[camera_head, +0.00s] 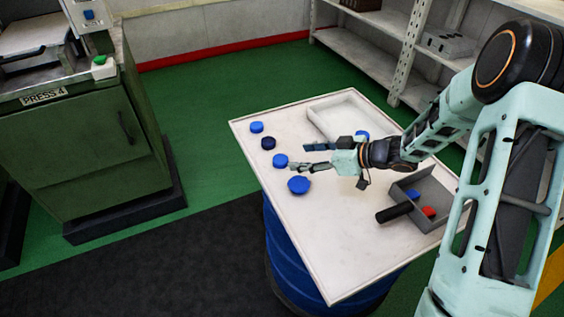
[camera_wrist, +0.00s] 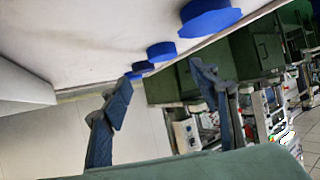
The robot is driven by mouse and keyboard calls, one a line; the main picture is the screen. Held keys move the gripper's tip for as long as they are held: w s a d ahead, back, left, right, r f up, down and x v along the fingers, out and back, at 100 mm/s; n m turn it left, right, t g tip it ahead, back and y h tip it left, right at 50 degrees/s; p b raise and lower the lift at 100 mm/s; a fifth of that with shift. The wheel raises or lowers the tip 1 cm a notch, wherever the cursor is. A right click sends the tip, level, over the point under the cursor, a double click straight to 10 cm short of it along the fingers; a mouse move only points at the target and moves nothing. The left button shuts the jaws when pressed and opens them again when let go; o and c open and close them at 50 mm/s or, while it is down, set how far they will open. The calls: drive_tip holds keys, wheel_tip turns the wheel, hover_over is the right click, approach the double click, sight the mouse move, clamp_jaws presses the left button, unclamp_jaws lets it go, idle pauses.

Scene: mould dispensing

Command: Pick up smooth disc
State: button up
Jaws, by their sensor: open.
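A row of discs lies along the left side of the white table. From far to near in the head view they are a blue disc (camera_head: 256,127), a dark navy disc (camera_head: 268,143), a blue disc (camera_head: 280,161) and a wider blue disc (camera_head: 298,185). I cannot tell by surface which is the smooth one. My gripper (camera_head: 304,157) is open and empty, reaching left above the table, its fingertips close to the right of the third disc. In the wrist view the wider disc (camera_wrist: 210,17) is nearest, with the others beyond, smaller.
A white tray (camera_head: 322,121) at the table's back holds a blue piece (camera_head: 362,135). A grey scoop-like box (camera_head: 440,190) with a black handle (camera_head: 395,212) holds blue and red pieces. A green press (camera_head: 85,140) stands left, shelves (camera_head: 385,45) behind. The table's front is clear.

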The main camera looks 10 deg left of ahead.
sight(280, 159)
drive_tip(key=shift+x, duration=1.15)
drive_tip(key=x, duration=0.1)
drive_tip(key=b+x, duration=0.1)
drive_tip(key=x, duration=0.3)
drive_tip(key=shift+s+a+f, duration=0.1)
drive_tip(key=shift+s+f, duration=0.1)
drive_tip(key=shift+s, duration=0.1)
drive_tip(key=shift+r, duration=0.1)
drive_tip(key=c, duration=1.2)
drive_tip(key=shift+c, duration=0.2)
